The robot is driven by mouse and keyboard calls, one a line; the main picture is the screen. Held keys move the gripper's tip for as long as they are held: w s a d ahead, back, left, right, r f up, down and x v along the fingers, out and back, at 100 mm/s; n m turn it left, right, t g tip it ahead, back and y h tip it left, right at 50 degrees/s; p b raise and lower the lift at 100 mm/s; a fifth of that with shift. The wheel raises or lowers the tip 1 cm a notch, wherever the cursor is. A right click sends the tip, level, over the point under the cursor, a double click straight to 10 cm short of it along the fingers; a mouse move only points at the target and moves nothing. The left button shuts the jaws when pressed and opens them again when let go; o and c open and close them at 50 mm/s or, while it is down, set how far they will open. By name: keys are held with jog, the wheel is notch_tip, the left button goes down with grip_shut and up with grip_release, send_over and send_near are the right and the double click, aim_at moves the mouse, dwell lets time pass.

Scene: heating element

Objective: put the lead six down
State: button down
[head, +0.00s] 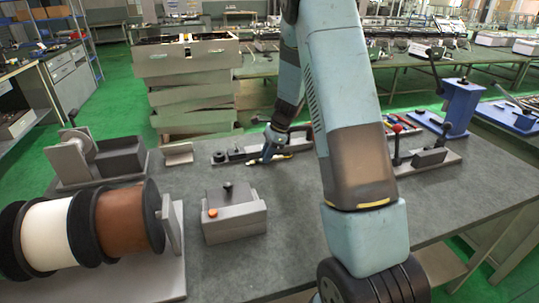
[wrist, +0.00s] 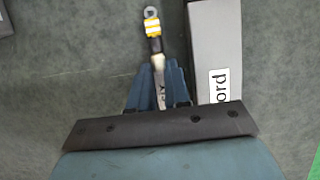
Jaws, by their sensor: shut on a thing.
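My gripper (wrist: 155,88) is shut on a lead, taken as lead six (wrist: 152,28). The lead has a metal ring end, a yellow and white band and a dark sleeve, and it points away from the gripper in the wrist view. A pale part of it runs back between the blue fingers. In the head view my gripper (head: 268,153) is low over the far part of the grey table (head: 290,215), and a small yellowish piece shows beside it. I cannot tell whether the lead touches the table.
A grey block with a label ending in "ord" (wrist: 213,50) lies close right of the fingers. A grey box with an orange button (head: 234,218) stands nearer. Wire spools (head: 125,222) are at left. A fixture with a black lever (head: 425,158) stands right. Grey tabletop around the box is clear.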

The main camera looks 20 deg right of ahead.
jog(key=shift+s+f, duration=0.15)
jog(key=shift+f, duration=0.15)
